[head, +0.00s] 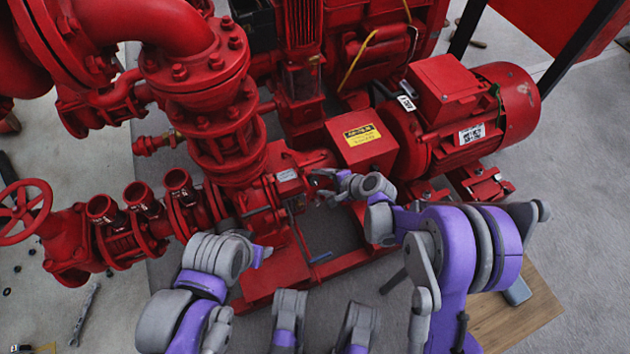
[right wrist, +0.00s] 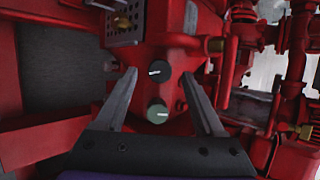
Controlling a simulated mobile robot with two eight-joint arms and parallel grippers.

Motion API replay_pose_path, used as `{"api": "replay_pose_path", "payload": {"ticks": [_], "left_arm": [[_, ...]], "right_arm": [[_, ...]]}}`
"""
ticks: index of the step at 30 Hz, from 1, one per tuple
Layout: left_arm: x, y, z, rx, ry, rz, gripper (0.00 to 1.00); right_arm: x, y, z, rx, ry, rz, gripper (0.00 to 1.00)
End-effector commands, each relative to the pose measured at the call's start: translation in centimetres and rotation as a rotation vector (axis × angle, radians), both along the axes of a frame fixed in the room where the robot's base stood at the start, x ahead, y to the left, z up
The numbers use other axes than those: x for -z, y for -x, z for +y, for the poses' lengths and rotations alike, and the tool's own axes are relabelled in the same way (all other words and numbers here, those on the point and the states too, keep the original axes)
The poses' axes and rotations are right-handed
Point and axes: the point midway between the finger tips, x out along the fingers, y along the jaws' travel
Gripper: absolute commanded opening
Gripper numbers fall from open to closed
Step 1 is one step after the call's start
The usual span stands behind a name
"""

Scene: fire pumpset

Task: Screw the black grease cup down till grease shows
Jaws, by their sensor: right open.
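The black grease cup (right wrist: 159,72) is a round knob with a white mark on its face, on the red pump housing in the right wrist view. A green cup (right wrist: 158,114) with a white mark sits just below it. My right gripper (right wrist: 157,77) is open, with one finger on each side of the black cup in the picture and a gap at both sides. I cannot tell how deep the fingers reach. In the head view the right gripper (head: 322,182) is at the pump's side, and the cups cannot be made out. My left arm shows, but its fingers do not.
A red motor (head: 462,120) and a guard box with a yellow label (head: 362,138) stand behind and right of the right gripper. Red flanged pipes (head: 205,110) rise at left, with a handwheel (head: 24,210). A wooden board (head: 515,310) lies on the floor at right.

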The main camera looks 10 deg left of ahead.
Motion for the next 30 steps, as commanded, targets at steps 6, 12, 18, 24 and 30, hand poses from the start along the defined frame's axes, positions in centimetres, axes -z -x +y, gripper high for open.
{"api": "replay_pose_path", "payload": {"ticks": [6,12,18,24,30], "left_arm": [[0.6,-0.1,0.0,0.000,0.000,-0.001,0.54],[0.6,-0.1,0.0,0.000,0.000,-0.001,0.54],[0.6,-0.1,0.0,0.000,0.000,-0.001,0.54],[0.6,-0.1,0.0,0.000,0.000,-0.001,0.54],[0.6,-0.1,0.0,0.000,0.000,-0.001,0.54]], "right_arm": [[2.0,-1.1,2.1,0.000,-0.001,-0.001,0.71],[2.5,-1.4,2.6,0.000,0.000,0.000,0.71],[2.5,-1.4,2.6,0.000,0.000,0.000,0.71],[2.5,-1.3,2.6,0.000,0.000,0.000,0.37],[2.5,-1.4,2.6,0.000,0.000,0.000,0.01]]}}
